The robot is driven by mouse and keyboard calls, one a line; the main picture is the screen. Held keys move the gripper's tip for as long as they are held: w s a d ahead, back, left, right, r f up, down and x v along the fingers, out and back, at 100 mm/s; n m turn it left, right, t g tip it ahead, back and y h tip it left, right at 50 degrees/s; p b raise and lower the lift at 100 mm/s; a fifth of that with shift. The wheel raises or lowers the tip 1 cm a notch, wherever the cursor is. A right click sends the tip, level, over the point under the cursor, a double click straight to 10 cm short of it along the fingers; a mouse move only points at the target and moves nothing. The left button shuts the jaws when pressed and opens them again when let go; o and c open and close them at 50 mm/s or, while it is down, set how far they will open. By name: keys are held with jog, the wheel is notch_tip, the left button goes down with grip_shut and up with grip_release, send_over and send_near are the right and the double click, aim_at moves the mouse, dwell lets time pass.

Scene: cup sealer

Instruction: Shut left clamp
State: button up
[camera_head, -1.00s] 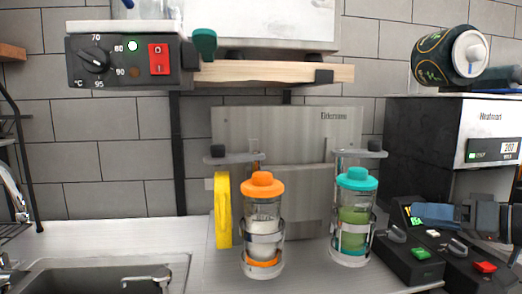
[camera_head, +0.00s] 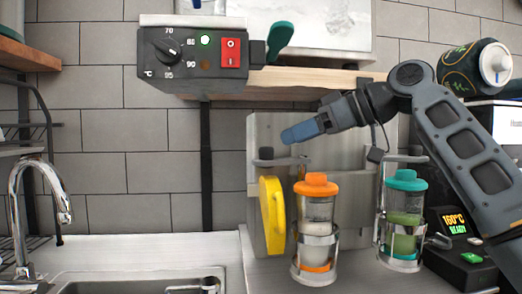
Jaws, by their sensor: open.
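The left clamp, a grey arm with a black knob (camera_head: 266,154), stands at the back of the left cup holder, beside and above the yellow lever (camera_head: 272,217). The left cup (camera_head: 317,215), with an orange lid and white contents, stands upright in its metal holder. My gripper (camera_head: 288,134) reaches in from the right with its blue fingertips just above and right of the black knob, seemingly apart from it. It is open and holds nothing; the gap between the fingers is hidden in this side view.
A teal-lidded cup with green contents (camera_head: 403,215) stands in the right holder, under my arm. A wooden shelf (camera_head: 310,83) and a control box (camera_head: 193,55) are above. A sink (camera_head: 135,284) and tap (camera_head: 40,190) are at the left. A dark can (camera_head: 470,66) is upper right.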

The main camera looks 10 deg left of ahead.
jog(key=p+x, duration=0.1)
jog(key=x, duration=0.5)
jog(key=shift+w+a+f, duration=0.1)
jog(key=shift+a+f, duration=0.05)
jog(key=shift+a, duration=0.2)
jog(key=shift+c, duration=0.2)
grip_shut()
